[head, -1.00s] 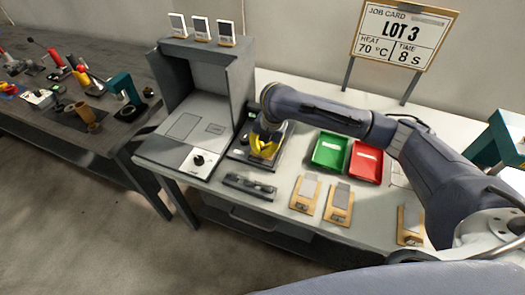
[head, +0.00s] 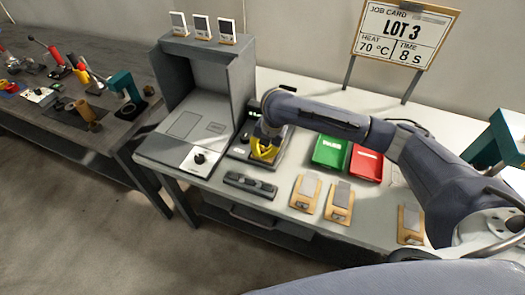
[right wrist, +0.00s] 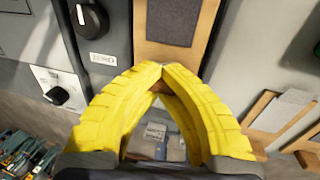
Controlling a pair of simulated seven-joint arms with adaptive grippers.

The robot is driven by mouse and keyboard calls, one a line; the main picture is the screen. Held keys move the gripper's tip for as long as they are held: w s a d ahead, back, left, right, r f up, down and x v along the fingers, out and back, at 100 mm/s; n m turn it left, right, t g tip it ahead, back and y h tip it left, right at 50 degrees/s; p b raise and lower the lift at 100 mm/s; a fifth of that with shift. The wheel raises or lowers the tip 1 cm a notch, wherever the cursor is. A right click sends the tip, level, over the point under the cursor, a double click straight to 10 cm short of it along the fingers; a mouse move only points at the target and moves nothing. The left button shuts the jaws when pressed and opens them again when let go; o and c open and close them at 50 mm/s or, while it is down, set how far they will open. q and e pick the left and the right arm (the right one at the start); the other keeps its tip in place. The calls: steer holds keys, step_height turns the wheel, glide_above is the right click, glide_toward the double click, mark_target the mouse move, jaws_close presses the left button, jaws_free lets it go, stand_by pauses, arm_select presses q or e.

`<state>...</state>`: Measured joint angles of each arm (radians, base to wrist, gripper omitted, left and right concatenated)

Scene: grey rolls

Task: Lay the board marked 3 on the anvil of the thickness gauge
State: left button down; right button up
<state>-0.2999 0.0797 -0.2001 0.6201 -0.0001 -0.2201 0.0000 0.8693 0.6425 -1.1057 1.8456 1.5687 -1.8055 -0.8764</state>
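My right gripper (head: 264,153), with yellow fingers, points down over the dark thickness gauge (head: 238,151). In the right wrist view its fingertips (right wrist: 162,67) come together at the near end of a wooden board (right wrist: 170,52) with a dark grey pad. The gripper appears shut on this board's end, though the grip is partly hidden by the fingers. The board lies over the gauge, beside its ZERO knob (right wrist: 90,18). I cannot tell whether it rests on the anvil, and its number is not readable. My left gripper is not in view.
Boards with grey pads lie at the bench front (head: 305,192), (head: 340,201), (head: 411,222). Green (head: 330,151) and red (head: 366,163) trays stand right of the gauge. A grey heated unit (head: 185,130) is left. A dark bar (head: 250,185) lies in front. A job card (head: 403,35) reads LOT 3.

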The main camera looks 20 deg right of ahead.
steer(key=o, duration=0.6)
steer(key=v, duration=1.3)
steer(key=shift+r, duration=0.1)
steer(key=shift+w+a, duration=0.1)
